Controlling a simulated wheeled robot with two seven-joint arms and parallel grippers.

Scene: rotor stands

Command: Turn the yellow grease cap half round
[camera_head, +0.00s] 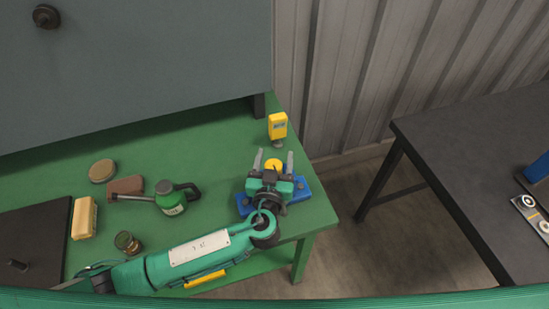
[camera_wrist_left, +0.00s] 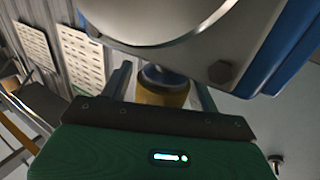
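The yellow grease cap (camera_head: 273,165) shows between the fingers of my left gripper (camera_head: 274,160). In the left wrist view the cap (camera_wrist_left: 163,95) is a short yellow cylinder with a dark upper part, below a large pale round part. The left gripper's two fingers (camera_wrist_left: 163,90) stand open on either side of the cap, with a visible gap on each side. A blue stand (camera_head: 304,190) lies under and around the gripper, partly hidden by it. My right gripper is in neither view.
On the green bench (camera_head: 225,140) are a yellow device (camera_head: 277,125), a green oil can (camera_head: 171,198), a brown block (camera_head: 126,186), a round tin (camera_head: 102,171), a jar (camera_head: 127,242) and a tan block (camera_head: 84,218). A dark table (camera_head: 480,150) stands right, across a floor gap.

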